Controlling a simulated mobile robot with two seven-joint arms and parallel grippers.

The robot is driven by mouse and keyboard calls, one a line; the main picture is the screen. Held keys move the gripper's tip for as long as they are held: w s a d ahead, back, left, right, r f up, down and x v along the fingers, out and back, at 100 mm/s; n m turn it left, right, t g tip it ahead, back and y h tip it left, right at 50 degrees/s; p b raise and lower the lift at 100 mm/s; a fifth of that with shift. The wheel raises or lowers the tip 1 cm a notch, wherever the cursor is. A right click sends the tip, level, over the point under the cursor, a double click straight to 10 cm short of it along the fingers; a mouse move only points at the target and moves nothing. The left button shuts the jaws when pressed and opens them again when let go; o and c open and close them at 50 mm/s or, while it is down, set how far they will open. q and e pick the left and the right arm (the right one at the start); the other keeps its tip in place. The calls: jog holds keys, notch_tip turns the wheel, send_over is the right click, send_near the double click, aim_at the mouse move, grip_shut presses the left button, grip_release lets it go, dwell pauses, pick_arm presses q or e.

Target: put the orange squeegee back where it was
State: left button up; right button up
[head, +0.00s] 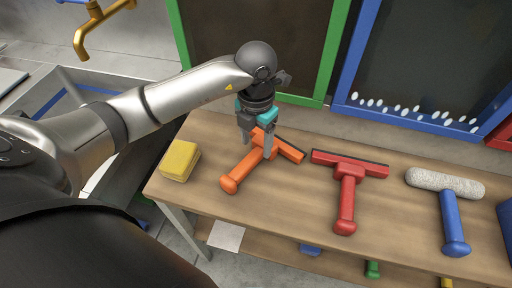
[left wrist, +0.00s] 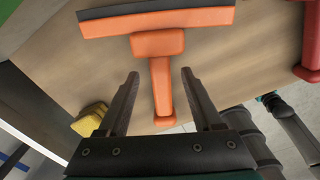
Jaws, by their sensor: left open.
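The orange squeegee (head: 240,170) lies on the wooden table, its handle toward the front left and its dark-edged head partly behind my gripper. In the left wrist view the orange squeegee (left wrist: 158,45) shows its whole head, and its handle runs down between the fingers. My left gripper (head: 257,148) is open, pointing down over the squeegee near where handle and head join. In the left wrist view the left gripper's fingers (left wrist: 160,88) stand apart on either side of the handle with gaps to it.
A yellow sponge (head: 180,160) lies left of the squeegee. A red squeegee (head: 347,190) lies to its right, then a roller with a blue handle (head: 452,215). Green (head: 328,70) and blue (head: 352,70) frames stand behind the table. A sink with a brass tap (head: 92,30) is at left.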

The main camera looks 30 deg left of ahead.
aim_at(257, 153)
pick_arm(q)
notch_tip(257, 153, up, 8)
jog(key=p, duration=0.1)
jog(key=shift+d, duration=0.1)
